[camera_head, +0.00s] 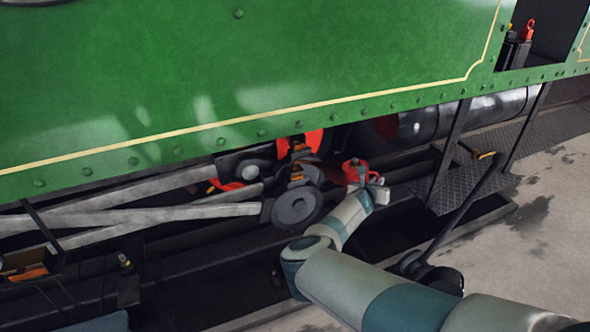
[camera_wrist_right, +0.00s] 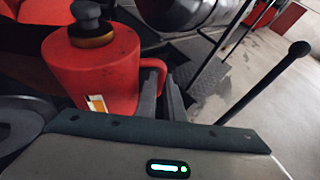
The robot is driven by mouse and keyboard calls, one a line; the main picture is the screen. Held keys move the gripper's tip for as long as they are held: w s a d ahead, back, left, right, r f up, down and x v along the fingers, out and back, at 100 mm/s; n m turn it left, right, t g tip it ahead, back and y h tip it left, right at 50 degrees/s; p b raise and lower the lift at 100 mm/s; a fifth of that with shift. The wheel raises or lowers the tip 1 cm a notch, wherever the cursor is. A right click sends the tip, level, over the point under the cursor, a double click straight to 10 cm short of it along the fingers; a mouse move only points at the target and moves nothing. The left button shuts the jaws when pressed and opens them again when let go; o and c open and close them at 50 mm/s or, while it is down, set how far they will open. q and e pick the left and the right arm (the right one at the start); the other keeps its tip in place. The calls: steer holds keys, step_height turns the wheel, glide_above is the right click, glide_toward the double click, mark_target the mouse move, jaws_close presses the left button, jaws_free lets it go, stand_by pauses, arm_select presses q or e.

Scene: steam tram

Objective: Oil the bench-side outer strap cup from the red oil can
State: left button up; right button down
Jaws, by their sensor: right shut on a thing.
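The red oil can (camera_head: 355,169) is held upright beside the rod gear under the green tram side. In the right wrist view the can (camera_wrist_right: 98,72) shows a dark knob on a brass collar and a red side handle. My right gripper (camera_head: 375,182) is shut on that handle; its fingers (camera_wrist_right: 163,100) sit either side of it. Left of the can is a round grey rod end (camera_head: 297,206) with a small orange-and-dark fitting (camera_head: 296,176) on top. I cannot tell for sure whether this fitting is the outer strap cup. The can's spout tip is not clear. My left gripper is not in view.
Grey rods (camera_head: 150,212) run left from the gear. The green side panel (camera_head: 230,70) overhangs from above. A long black lever (camera_head: 465,210) stands right of my arm. A tread-plate step (camera_head: 465,188) and open concrete floor (camera_head: 545,230) lie to the right.

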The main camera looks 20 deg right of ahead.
steer(key=shift+r, duration=0.3)
steer(key=shift+r+n+h+p, duration=0.3)
steer(key=shift+r+p, duration=0.5)
steer(key=shift+r, duration=0.35)
steer(key=shift+f, duration=0.2)
steer(key=shift+f+b, duration=0.3)
steer(key=shift+f, duration=0.2)
steer(key=shift+f, duration=0.25)
stand_by(0.9)
steer(key=shift+w+f+m+b, duration=0.1)
steer(key=shift+f+m+b, duration=0.25)
steer(key=shift+f, duration=0.2)
steer(key=shift+r, duration=0.1)
stand_by(0.7)
steer(key=shift+r+p, duration=0.95)
steer(key=shift+r, duration=0.3)
